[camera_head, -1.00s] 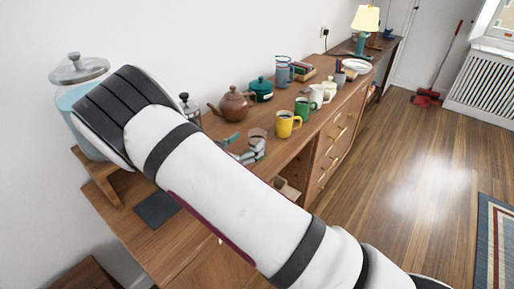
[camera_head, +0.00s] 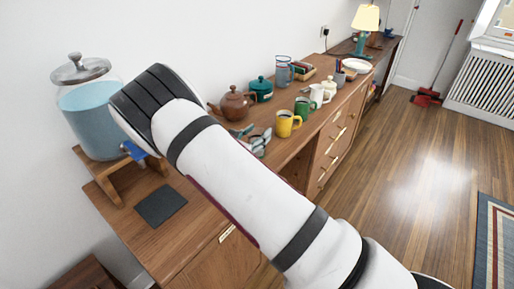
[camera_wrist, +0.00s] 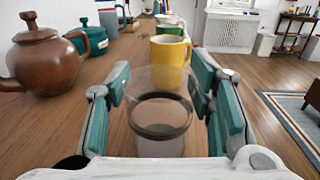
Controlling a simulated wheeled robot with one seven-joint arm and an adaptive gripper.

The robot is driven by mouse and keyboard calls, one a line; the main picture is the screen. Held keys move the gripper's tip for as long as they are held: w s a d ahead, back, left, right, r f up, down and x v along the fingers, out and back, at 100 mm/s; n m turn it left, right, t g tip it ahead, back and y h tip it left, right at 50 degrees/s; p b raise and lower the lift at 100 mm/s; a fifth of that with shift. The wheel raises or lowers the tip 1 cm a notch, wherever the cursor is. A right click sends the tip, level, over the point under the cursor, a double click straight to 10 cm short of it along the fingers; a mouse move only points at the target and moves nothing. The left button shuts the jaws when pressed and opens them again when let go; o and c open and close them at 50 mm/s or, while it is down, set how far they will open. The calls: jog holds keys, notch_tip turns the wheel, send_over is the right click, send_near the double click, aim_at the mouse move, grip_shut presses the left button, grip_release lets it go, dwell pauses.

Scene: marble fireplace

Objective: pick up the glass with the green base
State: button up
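The glass is a clear tumbler with a dark band and a faint green tint at its base (camera_wrist: 160,122). It stands upright on the wooden counter. In the wrist view my gripper (camera_wrist: 162,80) is open, with teal finger pads to the left and right of the glass and a small gap on each side. The glass's lowest part is hidden by the wrist housing. In the head view my gripper (camera_head: 249,139) is small at the end of my arm, and the glass (camera_head: 267,133) is partly hidden by the fingers.
A yellow mug (camera_wrist: 170,52) stands just beyond the glass, with a green mug (camera_head: 302,106) behind it. A brown teapot (camera_wrist: 42,62) and a teal pot (camera_wrist: 90,41) stand to the left. A blue drink dispenser (camera_head: 92,115) and dark mat (camera_head: 161,206) are at the near end.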

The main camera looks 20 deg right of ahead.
grip_shut()
jog(key=shift+r, duration=0.2)
